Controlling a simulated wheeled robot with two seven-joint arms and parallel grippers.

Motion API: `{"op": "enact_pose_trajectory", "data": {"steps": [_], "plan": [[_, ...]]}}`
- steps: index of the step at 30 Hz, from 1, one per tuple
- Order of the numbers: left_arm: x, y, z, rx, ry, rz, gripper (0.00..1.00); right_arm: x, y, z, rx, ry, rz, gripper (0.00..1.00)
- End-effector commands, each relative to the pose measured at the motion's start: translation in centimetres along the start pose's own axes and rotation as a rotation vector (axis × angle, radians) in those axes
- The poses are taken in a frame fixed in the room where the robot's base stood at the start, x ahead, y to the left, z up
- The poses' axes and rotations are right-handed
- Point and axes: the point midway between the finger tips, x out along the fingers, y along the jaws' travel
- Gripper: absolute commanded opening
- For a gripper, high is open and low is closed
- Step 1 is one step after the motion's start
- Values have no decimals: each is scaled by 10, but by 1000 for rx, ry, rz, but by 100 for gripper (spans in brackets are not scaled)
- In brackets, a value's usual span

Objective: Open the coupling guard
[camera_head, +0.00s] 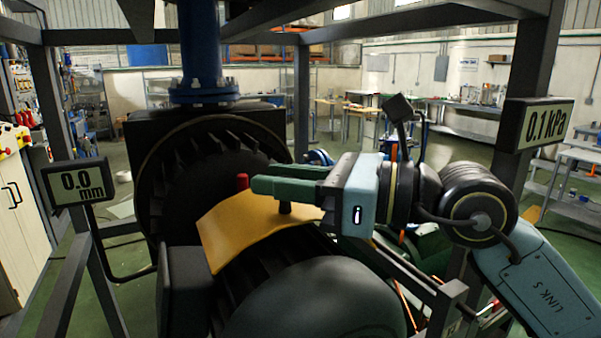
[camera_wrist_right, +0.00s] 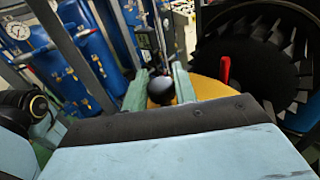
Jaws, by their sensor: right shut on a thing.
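The coupling guard (camera_head: 240,228) is a yellow curved plate lying over the dark bladed machinery in the middle of the head view. Part of it shows yellow behind the fingers in the right wrist view (camera_wrist_right: 205,88). A black knob (camera_head: 286,208) stands on the guard; its round top (camera_wrist_right: 161,90) sits between the green fingers in the right wrist view. My right gripper (camera_head: 278,179) comes in from the right above the guard and is shut on this knob. The fingers hide part of the knob and guard. My left gripper is not in view.
A red handle (camera_head: 242,181) rises just behind the guard, near the fingertips. A large bladed wheel (camera_head: 190,170) stands behind, below a blue pipe (camera_head: 199,45). Dark frame posts surround the machine. Displays read 0.0 mm (camera_head: 77,184) and 0.1 kPa (camera_head: 545,123).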

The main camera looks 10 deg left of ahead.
Motion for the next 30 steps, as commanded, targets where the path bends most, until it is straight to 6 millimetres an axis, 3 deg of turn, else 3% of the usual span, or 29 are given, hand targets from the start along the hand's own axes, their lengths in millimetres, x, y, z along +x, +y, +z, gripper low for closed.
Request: {"op": "enact_pose_trajectory", "data": {"steps": [11, 12, 16, 30], "plan": [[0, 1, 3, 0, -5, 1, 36, -1, 4, 0, 2, 0, 7, 0], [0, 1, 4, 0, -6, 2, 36, -1, 4, 0, 2, 0, 7, 30], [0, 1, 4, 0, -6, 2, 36, -1, 4, 0, 2, 0, 6, 47], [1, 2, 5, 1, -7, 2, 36, -4, 3, 0, 1, 0, 4, 48]]}}
